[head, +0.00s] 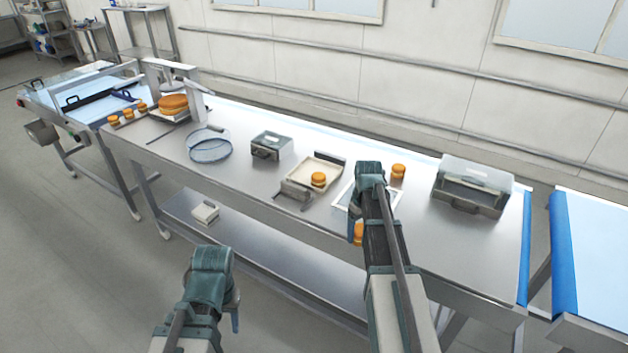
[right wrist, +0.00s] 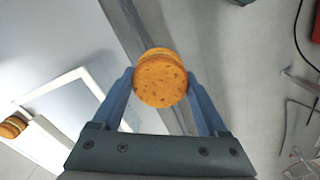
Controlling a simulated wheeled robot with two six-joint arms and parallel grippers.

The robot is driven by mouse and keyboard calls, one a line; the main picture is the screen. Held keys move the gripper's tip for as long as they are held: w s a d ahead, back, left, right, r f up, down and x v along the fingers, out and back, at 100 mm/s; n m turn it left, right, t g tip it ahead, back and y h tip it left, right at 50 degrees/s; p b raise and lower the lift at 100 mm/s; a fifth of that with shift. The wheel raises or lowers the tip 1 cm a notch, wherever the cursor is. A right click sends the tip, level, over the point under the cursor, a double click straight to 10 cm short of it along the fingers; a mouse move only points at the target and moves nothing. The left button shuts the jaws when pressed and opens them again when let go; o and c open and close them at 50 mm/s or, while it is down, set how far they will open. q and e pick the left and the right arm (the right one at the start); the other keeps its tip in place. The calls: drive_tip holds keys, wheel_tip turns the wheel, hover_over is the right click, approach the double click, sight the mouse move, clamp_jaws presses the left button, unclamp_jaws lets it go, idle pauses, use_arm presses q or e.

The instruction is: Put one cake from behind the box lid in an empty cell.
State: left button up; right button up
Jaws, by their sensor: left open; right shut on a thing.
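My right gripper (right wrist: 160,85) is shut on a round orange-brown cake (right wrist: 160,80); in the head view the held cake (head: 357,235) shows beside my right arm, near the table's front edge. Another cake (head: 398,171) stands at the back corner of a white frame (head: 345,195), partly hidden by my arm. A third cake (head: 318,179) sits in a shallow cream tray (head: 308,168). A grey case with a clear lid (head: 473,185) stands at the right. I cannot tell which piece is the box lid, and no empty cell is clear. My left gripper (head: 235,318) is open, low before the table.
A small dark case (head: 270,146), a round blue sieve (head: 209,148) and a stand with a large cake (head: 173,103) are further left on the steel table (head: 240,182). A small box (head: 205,213) lies on the lower shelf. A blue conveyor (head: 600,240) is at right.

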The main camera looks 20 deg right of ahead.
drive_tip(key=shift+w+d+f+b, duration=0.1)
drive_tip(key=shift+f+b, duration=0.1)
drive_tip(key=shift+f, duration=0.15)
drive_tip(key=shift+w+f+b, duration=0.1)
drive_tip(key=shift+f+b, duration=0.05)
drive_tip(key=shift+f, duration=0.2)
wheel_tip(320, 180, down, 9)
drive_tip(key=b, duration=0.9)
drive_tip(key=shift+s, duration=0.15)
drive_tip(key=shift+r, duration=0.1)
